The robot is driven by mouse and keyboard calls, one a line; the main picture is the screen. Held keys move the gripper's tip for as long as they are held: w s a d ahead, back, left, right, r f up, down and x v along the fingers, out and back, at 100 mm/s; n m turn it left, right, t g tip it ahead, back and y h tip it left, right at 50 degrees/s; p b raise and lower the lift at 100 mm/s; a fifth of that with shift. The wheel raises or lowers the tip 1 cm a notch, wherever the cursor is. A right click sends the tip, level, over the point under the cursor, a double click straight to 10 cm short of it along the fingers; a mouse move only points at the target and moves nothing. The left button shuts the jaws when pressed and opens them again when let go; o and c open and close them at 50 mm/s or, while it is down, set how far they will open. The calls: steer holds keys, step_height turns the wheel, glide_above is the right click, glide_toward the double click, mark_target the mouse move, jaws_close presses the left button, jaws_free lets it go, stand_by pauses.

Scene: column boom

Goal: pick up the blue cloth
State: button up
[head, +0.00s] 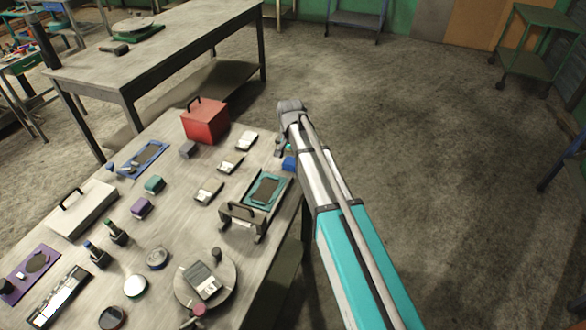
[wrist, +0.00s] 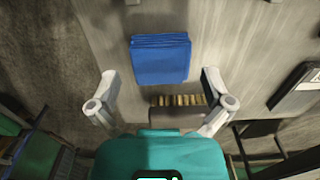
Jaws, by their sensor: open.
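The blue cloth (head: 289,163) lies at the right edge of the workbench, partly hidden by my arm in the head view. In the wrist view the blue cloth (wrist: 160,60) is a folded, layered square on the grey bench top. My gripper (wrist: 160,84) is open, with its two fingers spread wide and nothing held between them. The cloth lies just beyond the fingertips, roughly centred between them. In the head view my gripper (head: 283,147) is mostly hidden behind the arm, close beside the cloth.
A teal tray (head: 282,184) and a dark-framed stand (head: 243,216) are near the cloth. A red box (head: 205,120) stands at the far bench end. A tan-bristled, brush-like item (wrist: 178,100) shows between my fingers.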

steer(key=shift+f+b, duration=0.95)
steer(key=shift+f, duration=0.3)
steer(key=c, duration=0.8)
steer(key=shift+r, duration=0.25)
step_height(320, 180, up, 3)
steer(key=p, duration=0.3)
steer(key=shift+f, duration=0.1)
steer(key=s+d+r+p, duration=0.9)
steer(key=s+p, duration=0.1)
steer(key=shift+d+r, duration=0.35)
steer(key=shift+r, duration=0.05)
